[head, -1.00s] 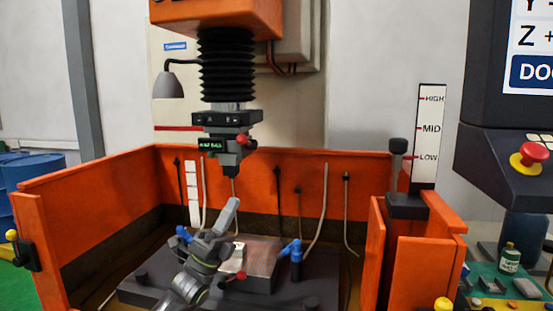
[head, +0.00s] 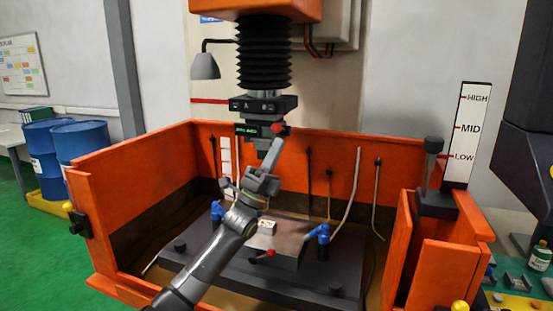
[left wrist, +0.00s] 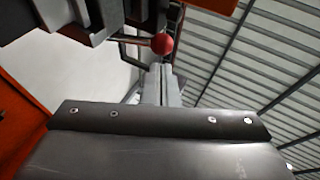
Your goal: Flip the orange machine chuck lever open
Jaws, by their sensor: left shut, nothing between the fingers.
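The machine's chuck (head: 262,105) is a dark block under the black bellows. Its lever ends in a red ball knob (head: 279,129) on the right side of the chuck; the rest of the lever is hard to make out. My left gripper (head: 275,145) points up just below the knob, shut and empty. In the left wrist view the red knob (left wrist: 162,43) sits at the tips of the shut left gripper (left wrist: 162,75), with a thin rod running left from it. Whether they touch, I cannot tell. My right gripper is not in view.
An orange tank wall (head: 350,150) surrounds the work area. Inside, a dark fixture plate (head: 330,275) carries a grey block (head: 290,240) and blue-handled clamps (head: 323,234). Flexible hoses stand along the back wall. A level post (head: 470,130) and a control panel stand at the right.

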